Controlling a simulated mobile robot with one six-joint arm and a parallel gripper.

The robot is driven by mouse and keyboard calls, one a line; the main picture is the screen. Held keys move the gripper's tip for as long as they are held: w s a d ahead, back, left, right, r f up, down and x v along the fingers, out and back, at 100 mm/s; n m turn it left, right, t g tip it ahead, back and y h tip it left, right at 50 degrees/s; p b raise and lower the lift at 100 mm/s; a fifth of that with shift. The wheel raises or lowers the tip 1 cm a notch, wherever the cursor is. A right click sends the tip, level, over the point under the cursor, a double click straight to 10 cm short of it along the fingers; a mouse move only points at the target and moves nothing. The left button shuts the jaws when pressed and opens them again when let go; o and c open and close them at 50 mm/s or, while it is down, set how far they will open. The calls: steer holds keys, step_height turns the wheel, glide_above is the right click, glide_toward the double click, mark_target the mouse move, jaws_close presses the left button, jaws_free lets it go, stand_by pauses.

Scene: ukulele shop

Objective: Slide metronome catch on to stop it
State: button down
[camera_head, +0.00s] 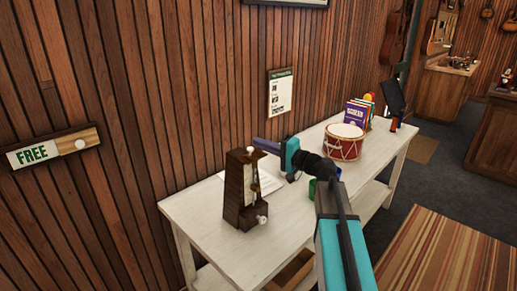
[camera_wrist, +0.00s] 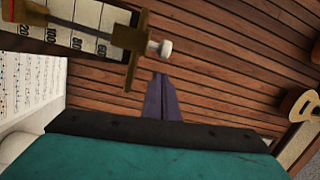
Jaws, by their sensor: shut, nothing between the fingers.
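The metronome (camera_head: 236,192) is a dark brown tapered wooden box standing upright on the white table. A white knob (camera_head: 253,152) shows at its top and another white knob (camera_head: 262,219) low on its side. In the wrist view, its numbered scale (camera_wrist: 85,38) fills the upper left. A brass-coloured catch (camera_wrist: 130,38) with a white knob (camera_wrist: 161,48) sits at the scale's end. My gripper (camera_head: 257,142) has its purple fingers shut and empty near the metronome's top. In the wrist view the fingertips (camera_wrist: 161,76) are just below the white knob; contact is unclear.
The white table (camera_head: 205,215) runs along the wooden wall. Sheet music (camera_head: 268,182) lies behind the metronome. A red drum (camera_head: 343,142) and books (camera_head: 357,112) stand farther right. A FREE sign (camera_head: 35,152) with a knob is on the left wall.

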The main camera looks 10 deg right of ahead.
steer(key=shift+w+d+r, duration=0.1)
steer(key=shift+w+d, duration=0.15)
steer(key=shift+w, duration=0.1)
steer(key=shift+d, duration=0.2)
steer(key=b+v, duration=0.3)
steer(key=v, duration=0.6)
steer(key=shift+s, duration=0.3)
steer(key=shift+d, duration=0.15)
